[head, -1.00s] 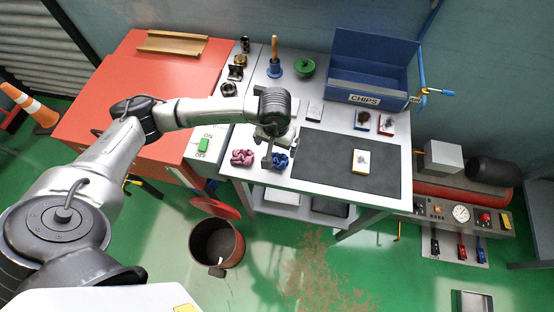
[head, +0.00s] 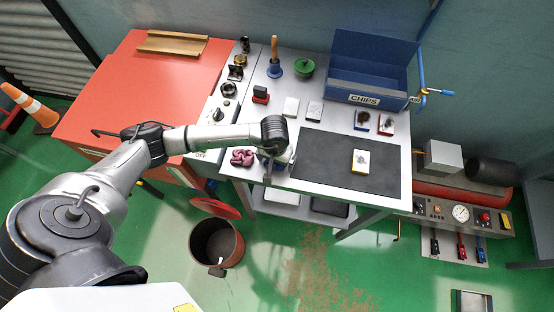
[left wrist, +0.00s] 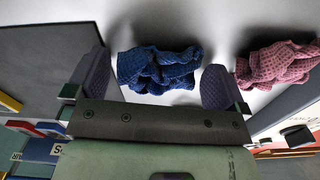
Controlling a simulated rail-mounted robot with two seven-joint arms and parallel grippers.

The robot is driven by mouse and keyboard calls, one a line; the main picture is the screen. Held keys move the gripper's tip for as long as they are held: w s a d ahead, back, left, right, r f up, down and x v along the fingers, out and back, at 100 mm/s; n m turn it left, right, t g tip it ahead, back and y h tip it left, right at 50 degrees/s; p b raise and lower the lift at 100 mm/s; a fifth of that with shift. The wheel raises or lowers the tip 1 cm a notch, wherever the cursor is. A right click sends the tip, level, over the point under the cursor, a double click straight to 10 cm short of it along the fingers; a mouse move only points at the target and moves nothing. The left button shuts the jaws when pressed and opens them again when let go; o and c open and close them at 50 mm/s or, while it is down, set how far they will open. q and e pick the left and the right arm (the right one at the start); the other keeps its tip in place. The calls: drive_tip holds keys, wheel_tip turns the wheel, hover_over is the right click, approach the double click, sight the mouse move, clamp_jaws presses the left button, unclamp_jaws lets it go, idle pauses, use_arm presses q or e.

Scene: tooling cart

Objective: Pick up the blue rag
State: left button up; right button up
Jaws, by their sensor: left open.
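The blue rag (left wrist: 158,70) lies crumpled on the light cart top in the left wrist view. In that view my left gripper (left wrist: 154,66) is open, with one finger on each side of the rag. No contact between fingers and rag is clear. In the head view my left gripper (head: 274,168) is over the cart's front edge area and hides most of the blue rag. A crumpled pink rag (head: 242,158) lies just left of it; it also shows in the left wrist view (left wrist: 282,63), outside the right-hand finger. My right gripper is not seen.
A dark mat (head: 335,178) with a yellow-edged box (head: 360,162) lies to the right. A blue chips bin (head: 368,85), a green-lidded item (head: 306,67) and several small blocks stand farther back. An open bin (head: 216,242) stands on the floor in front.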

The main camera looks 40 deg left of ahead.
use_arm(q)
drive_tip(key=shift+f, duration=0.1)
drive_tip(key=c, duration=0.8)
drive_tip(key=shift+r, duration=0.7)
wheel_tip(320, 180, up, 3)
drive_tip(key=shift+r, duration=0.1)
drive_tip(key=d+r, duration=0.6)
drive_tip(key=d, duration=0.5)
drive_tip(key=shift+d+r+b, duration=0.25)
drive_tip(key=shift+d+b, duration=0.1)
drive_tip(key=shift+b, duration=0.05)
